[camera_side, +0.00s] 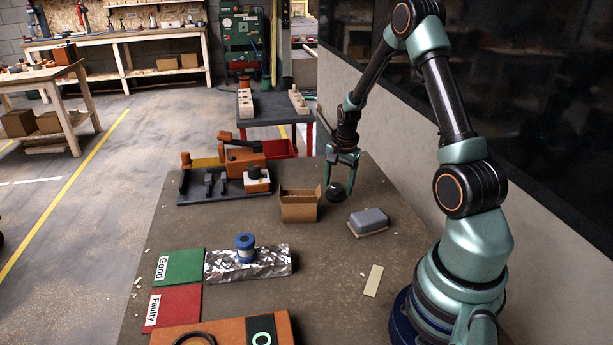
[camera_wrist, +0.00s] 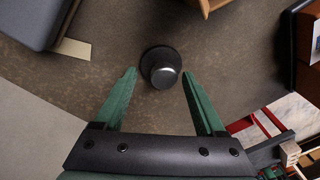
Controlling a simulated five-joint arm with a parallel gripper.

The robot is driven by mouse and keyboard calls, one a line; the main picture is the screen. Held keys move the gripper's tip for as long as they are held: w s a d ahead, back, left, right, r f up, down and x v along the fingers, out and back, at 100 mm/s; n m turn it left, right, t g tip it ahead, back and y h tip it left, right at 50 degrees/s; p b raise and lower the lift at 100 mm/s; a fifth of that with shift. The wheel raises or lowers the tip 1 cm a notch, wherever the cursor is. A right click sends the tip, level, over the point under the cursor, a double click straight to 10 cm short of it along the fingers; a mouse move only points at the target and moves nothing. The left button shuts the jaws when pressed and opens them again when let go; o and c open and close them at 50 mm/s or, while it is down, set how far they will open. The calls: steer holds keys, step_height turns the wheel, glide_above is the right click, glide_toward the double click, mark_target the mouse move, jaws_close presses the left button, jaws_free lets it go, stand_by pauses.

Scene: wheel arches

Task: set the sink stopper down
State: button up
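The sink stopper (camera_wrist: 161,66) is a dark round piece with a raised knob. In the wrist view it stands on the brown table top, just ahead of the fingertips. In the side view the stopper (camera_side: 336,192) shows under my gripper (camera_side: 342,172), on the table right of the open cardboard box. In the wrist view my gripper (camera_wrist: 158,80) has its two green fingers spread wide, with clear space between them. Neither finger touches the stopper, and nothing is held.
The cardboard box (camera_side: 299,206) stands left of the stopper, and a grey lidded case (camera_side: 368,222) lies in front to the right. A black tray with orange machine parts (camera_side: 226,188) is at the back left. A foil-covered block carries a blue spool (camera_side: 245,247). The wall borders the right.

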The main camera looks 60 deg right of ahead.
mark_target(340, 198)
steer(key=shift+r, duration=0.1)
step_height(340, 198, up, 12)
steer(key=s+a, duration=0.1)
steer(key=s+a+r+n+t, duration=0.1)
steer(key=s+a+r+n, duration=0.1)
steer(key=a+n, duration=0.4)
steer(key=s+a+r+n+t, duration=0.1)
steer(key=a+r+n, duration=0.4)
steer(key=a, duration=0.6)
steer(key=s+a+r+n+t+y, duration=0.1)
steer(key=s+a+r+n+t, duration=0.1)
steer(key=a+n, duration=0.4)
steer(key=s+a+r, duration=0.1)
steer(key=a, duration=0.2)
steer(key=shift+r+n, duration=0.15)
steer(key=shift+n, duration=0.15)
